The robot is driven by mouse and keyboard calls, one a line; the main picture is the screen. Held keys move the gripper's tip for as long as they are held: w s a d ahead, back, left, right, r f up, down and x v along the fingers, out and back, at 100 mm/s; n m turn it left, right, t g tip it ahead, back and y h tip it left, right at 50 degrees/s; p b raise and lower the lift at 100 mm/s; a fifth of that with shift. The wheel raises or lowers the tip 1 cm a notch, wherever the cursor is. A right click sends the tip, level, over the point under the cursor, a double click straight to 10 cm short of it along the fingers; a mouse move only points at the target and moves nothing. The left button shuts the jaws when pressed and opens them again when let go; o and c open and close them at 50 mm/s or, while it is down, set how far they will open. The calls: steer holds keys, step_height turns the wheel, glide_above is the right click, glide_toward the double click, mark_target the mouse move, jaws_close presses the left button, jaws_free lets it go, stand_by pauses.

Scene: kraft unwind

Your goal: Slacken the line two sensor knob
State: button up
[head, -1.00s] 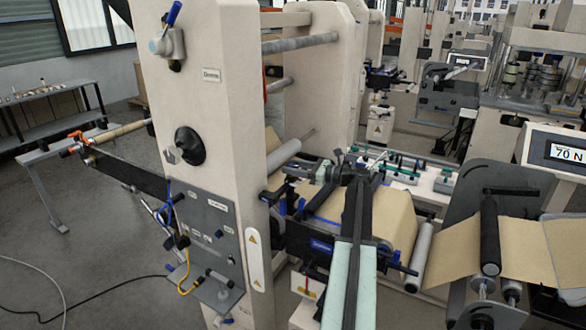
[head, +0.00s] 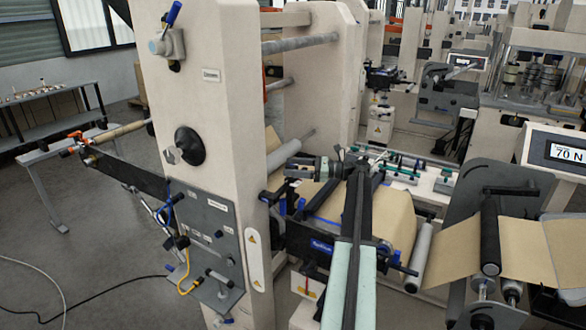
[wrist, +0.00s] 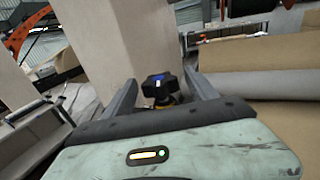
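A black knob (wrist: 158,84) with a blue mark on its top shows in the wrist view, with a bit of yellow under it. My gripper (wrist: 160,77) is open. Its two grey fingers stand to the left and right of the knob, with a visible gap on each side. I cannot tell how far the knob lies beyond the fingertips. In the head view my gripper (head: 325,168) is over the machine's web section, right of the tall cream frame. I cannot make out the knob clearly there.
The cream machine frame (head: 203,105) stands close left of my gripper. Brown kraft web (head: 398,218) and a grey roller (head: 419,258) lie to its right. A display (head: 568,153) at the right reads 70 N. Open floor lies at the left.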

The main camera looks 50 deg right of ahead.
steer(key=v, duration=0.7)
steer(key=shift+s+d, duration=0.25)
steer(key=shift+s, duration=0.05)
